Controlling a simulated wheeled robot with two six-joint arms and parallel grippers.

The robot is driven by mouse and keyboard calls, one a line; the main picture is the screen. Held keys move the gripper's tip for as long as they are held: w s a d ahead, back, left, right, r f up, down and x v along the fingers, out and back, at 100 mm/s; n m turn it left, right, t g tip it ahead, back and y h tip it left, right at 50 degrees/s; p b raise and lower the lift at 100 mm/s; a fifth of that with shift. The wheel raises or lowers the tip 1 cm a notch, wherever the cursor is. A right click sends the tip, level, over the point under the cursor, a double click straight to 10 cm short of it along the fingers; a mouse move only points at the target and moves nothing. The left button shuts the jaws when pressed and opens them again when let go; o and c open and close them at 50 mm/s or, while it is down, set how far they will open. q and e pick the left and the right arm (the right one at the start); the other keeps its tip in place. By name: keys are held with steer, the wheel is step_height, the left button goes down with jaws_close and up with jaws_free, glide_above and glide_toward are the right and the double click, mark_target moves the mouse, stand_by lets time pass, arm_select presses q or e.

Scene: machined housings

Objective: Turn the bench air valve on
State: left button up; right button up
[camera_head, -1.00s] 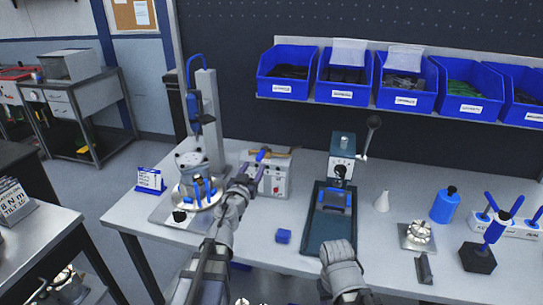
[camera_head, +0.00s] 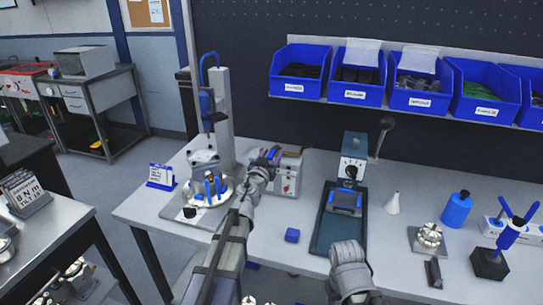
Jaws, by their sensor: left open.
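The gripper and wrist hide the box's left side. A white block (camera_head: 496,229) with blue levers stands at the bench's right edge, partly cut off. My right arm's grey end (camera_head: 349,258) is low in the middle; its fingers cannot be made out.
A press stand (camera_head: 223,120) with a round fixture (camera_head: 208,189) is left of the box. A dark green press (camera_head: 338,226) is to its right. A small blue block (camera_head: 292,235), white cone (camera_head: 393,204) and blue bottle (camera_head: 457,211) stand on the bench. Blue bins (camera_head: 358,95) hang above.

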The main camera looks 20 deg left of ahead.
arm_select(q)
steer(key=shift+c, duration=0.4)
jaws_close()
stand_by(0.9)
